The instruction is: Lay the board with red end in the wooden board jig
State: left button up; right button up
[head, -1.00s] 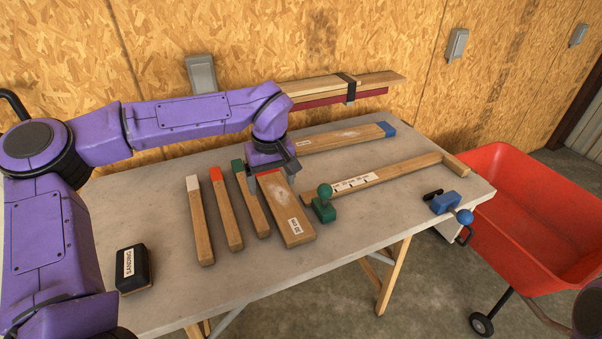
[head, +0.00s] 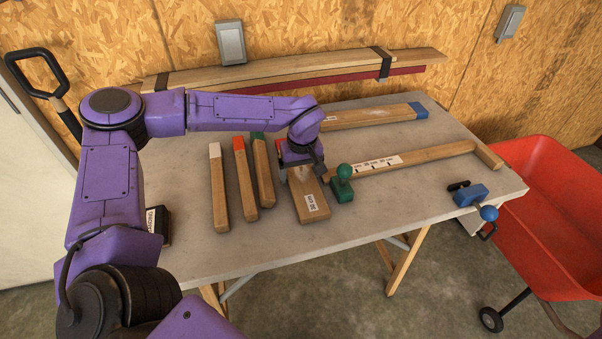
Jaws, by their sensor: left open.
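The board with the red end (head: 312,212) is a wide, flat piece of wood with a white label near its close end. It lies on the table, its red far end partly hidden behind my left gripper. My left gripper (head: 303,176) is open, pointing down over the board's middle; whether its fingers touch the wood I cannot tell. The wooden board jig (head: 430,154) is a long strip with a printed scale and a cross block at its right end, to the right of the board. A green-knobbed piece (head: 342,187) stands at its left end. My right gripper is out of view.
Narrow sticks with white (head: 218,190), red (head: 244,185) and green (head: 263,175) ends lie left of the board. A blue-ended board (head: 365,117) lies behind. A blue clamp (head: 472,196) sits at the right edge, near a red wheelbarrow (head: 560,215). A dark block (head: 160,225) is partly hidden by my arm.

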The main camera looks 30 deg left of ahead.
pick_arm(q)
jog(key=shift+w+a+f, duration=0.25)
jog(key=shift+a, duration=0.05)
jog(key=shift+w+a+f, duration=0.1)
jog(key=shift+a, duration=0.15)
jog(key=c, duration=0.9)
jog(key=shift+o, duration=0.2)
jog(key=shift+d+r, duration=0.2)
jog(key=shift+c, duration=0.6)
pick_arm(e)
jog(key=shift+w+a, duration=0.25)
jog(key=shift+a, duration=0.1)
